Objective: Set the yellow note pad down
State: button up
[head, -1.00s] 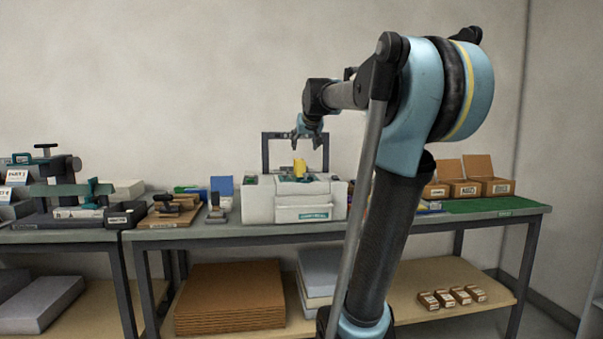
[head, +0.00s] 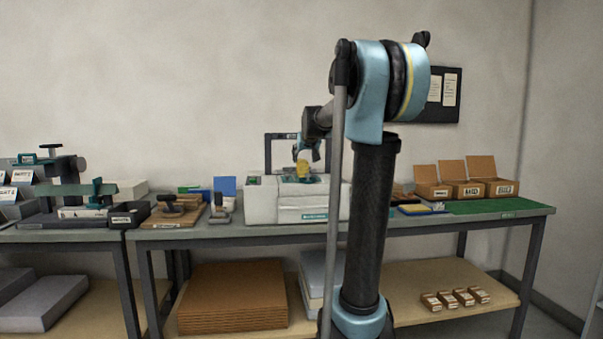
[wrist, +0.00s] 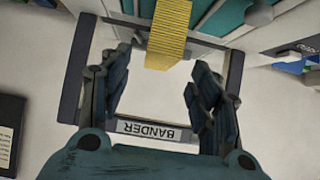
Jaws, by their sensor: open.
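The yellow note pad (head: 303,168) stands upright on top of the white bander machine (head: 290,205), which sits on the bench. In the wrist view the pad (wrist: 168,32) shows as a ridged yellow block at the top, beyond and between my fingertips. My gripper (head: 307,148) is open, just above the pad in the head view. In the wrist view the fingers (wrist: 163,75) are spread with a clear gap and nothing between them. The pad's lower end is hard to make out.
Stamps on a wooden board (head: 180,212) stand to the left. Cardboard boxes (head: 465,188) and a green mat (head: 495,206) are at the right.

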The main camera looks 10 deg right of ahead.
jog(key=shift+w+r+x, duration=0.15)
jog(key=shift+r+x, duration=0.05)
jog(key=shift+x, duration=0.95)
jog(key=shift+w+r+x, duration=0.15)
jog(key=shift+r+x, duration=0.05)
jog(key=shift+x, duration=0.9)
jog(key=shift+w+f, duration=0.3)
jog(key=shift+w, duration=0.05)
jog(key=c, duration=1.3)
jog(key=shift+r, duration=0.15)
jog(key=shift+c, duration=0.2)
